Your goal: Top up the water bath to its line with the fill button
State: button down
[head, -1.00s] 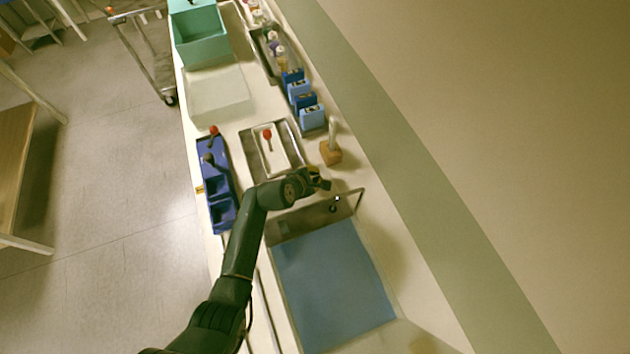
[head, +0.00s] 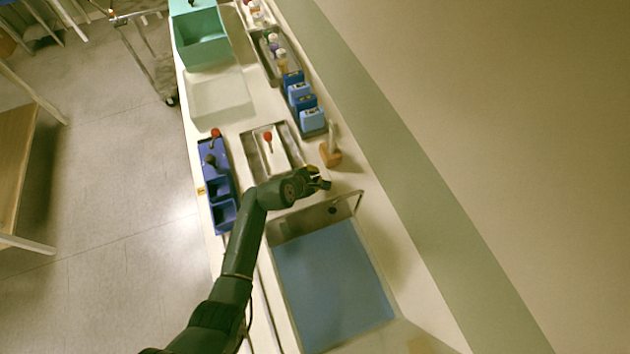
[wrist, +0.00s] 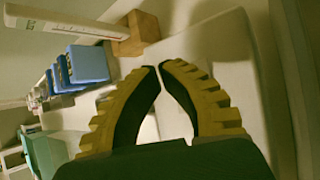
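The water bath (head: 375,255) is a long metal basin sunk in the counter, with flat blue water (head: 335,285) in it. A small dark round spot (head: 332,210) shows on its far end wall; it may be the fill button. A thin bar or frame edge (head: 361,200) rises by that wall. I cannot make out a fill line. My gripper (head: 322,179) is above the counter just beyond that end wall, apart from the dark spot.
A wooden block (head: 330,154) with an upright white strip stands beyond my gripper. Several blue boxes (head: 311,120) line the right side. A steel tray (head: 247,143) with a red-topped item (head: 268,137) and a dark blue rack (head: 208,190) lie left. Bare counter lies right of the bath.

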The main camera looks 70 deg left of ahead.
jog(key=shift+r, duration=0.15)
notch_tip(320, 180, up, 5)
jog(key=p, duration=0.5)
jog(key=shift+r, duration=0.1)
dwell(0.5)
